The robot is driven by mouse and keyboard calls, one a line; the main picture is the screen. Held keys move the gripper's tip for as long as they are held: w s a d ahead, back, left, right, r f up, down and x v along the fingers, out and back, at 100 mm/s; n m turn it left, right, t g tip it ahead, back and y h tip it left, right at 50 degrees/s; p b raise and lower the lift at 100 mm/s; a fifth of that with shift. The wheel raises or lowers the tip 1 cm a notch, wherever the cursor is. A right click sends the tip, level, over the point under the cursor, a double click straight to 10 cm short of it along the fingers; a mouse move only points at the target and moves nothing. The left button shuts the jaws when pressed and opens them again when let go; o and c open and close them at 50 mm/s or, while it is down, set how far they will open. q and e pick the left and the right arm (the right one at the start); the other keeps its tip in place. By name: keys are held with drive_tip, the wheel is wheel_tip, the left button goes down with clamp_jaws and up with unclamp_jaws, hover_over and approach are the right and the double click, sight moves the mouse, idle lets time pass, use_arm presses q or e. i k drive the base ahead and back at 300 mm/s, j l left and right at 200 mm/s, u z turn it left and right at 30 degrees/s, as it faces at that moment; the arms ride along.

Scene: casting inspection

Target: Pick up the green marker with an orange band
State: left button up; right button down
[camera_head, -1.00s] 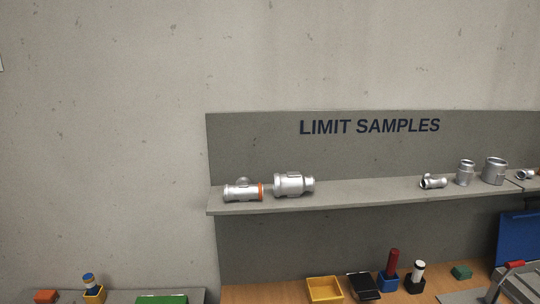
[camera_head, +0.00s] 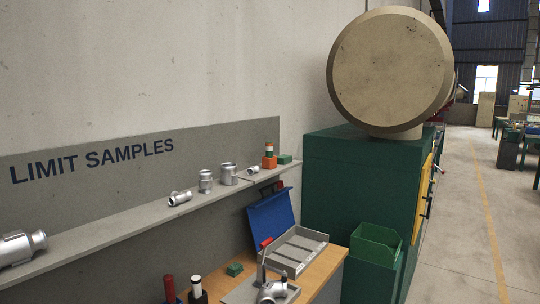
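No marker that I can clearly make out as green with an orange band is in view. A small upright banded item (camera_head: 269,150) stands in an orange block (camera_head: 269,163) at the far end of the shelf. It shows a pale part and an orange part; it is too small to tell whether it has green. A red marker (camera_head: 169,289) and a white-topped black marker (camera_head: 197,287) stand upright on the bench at the bottom of the picture. Neither of my grippers is in view.
The grey shelf (camera_head: 120,229) holds several metal pipe fittings and a green block (camera_head: 284,159). A large green machine (camera_head: 345,185) stands right; floor (camera_head: 465,220) is open beyond.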

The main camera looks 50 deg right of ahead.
sight(269, 144)
drive_tip(key=z, duration=1.6)
